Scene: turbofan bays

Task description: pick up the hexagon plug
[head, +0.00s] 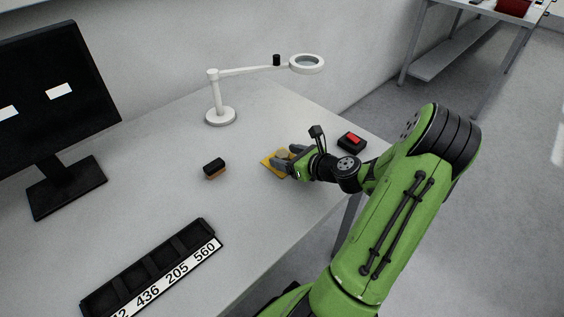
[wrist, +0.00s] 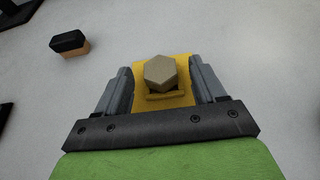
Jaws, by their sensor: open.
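The hexagon plug (wrist: 160,73) is a tan six-sided block. In the wrist view it sits in or on a yellow holder (wrist: 176,103), between my open fingers. My gripper (wrist: 162,80) has one grey finger on each side of it, with a visible gap on both sides. In the head view my gripper (head: 283,160) is low over the yellow holder (head: 267,163) near the table's right edge. The fingers hide most of the plug there.
A black-and-tan block (head: 214,168) lies left of the holder. A black box with a red top (head: 352,142) is to the right. A magnifier lamp (head: 220,115) stands behind, a monitor (head: 62,100) at left, and a numbered black tray (head: 150,268) in front.

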